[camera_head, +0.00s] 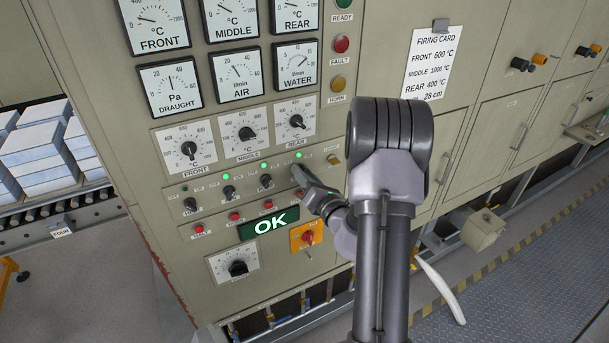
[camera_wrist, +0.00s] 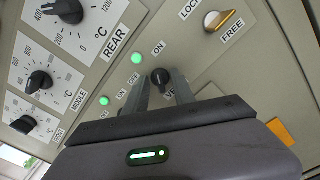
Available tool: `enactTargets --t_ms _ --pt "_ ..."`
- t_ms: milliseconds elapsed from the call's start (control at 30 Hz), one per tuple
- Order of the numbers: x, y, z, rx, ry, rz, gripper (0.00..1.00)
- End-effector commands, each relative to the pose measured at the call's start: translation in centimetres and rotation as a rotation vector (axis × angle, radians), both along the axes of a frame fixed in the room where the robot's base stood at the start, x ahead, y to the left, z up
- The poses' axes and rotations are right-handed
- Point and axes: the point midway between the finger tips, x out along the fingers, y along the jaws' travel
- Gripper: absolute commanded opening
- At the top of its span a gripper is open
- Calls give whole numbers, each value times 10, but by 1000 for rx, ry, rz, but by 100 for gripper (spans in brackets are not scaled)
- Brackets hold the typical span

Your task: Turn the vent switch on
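The vent switch (camera_wrist: 160,77) is a small black knob at the right end of a row of switches on the furnace panel, with OFF and ON labels beside it. Its name label is partly hidden by a finger. A lamp (camera_wrist: 137,58) by the switch is lit green.
Other black switches (camera_head: 265,181) stand close to the left, and a yellow lock/free key switch (camera_head: 333,159) to the right. Red buttons (camera_head: 268,204), a green OK display (camera_head: 269,224) and a red-yellow main switch (camera_head: 306,237) lie below. Dials (camera_head: 296,121) are above.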

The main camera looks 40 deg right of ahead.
Motion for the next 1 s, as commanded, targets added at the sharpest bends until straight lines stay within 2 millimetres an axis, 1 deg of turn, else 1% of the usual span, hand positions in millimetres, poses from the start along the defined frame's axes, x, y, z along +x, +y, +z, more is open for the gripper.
enactTargets --t_ms 67,167,267,367,500,533,567,600,667,800,900,1000 --pt "-2 0 0 0 1 -1 31" --pt "-11 2 -1 1 2 -1 31" --pt "-32 7 -1 2 1 -4 31" --pt "-63 13 -2 3 1 -6 31" --pt "-110 24 -3 3 1 -7 31" --pt "-119 27 -2 4 1 -7 31" --pt "-124 28 6 9 6 -3 31" --pt "-132 30 9 10 6 -3 31" --pt "-142 33 10 9 3 -5 31" --pt "-161 38 6 5 3 -3 31" --pt "-167 40 3 2 1 -2 31" --pt "-169 41 1 1 0 -1 31"
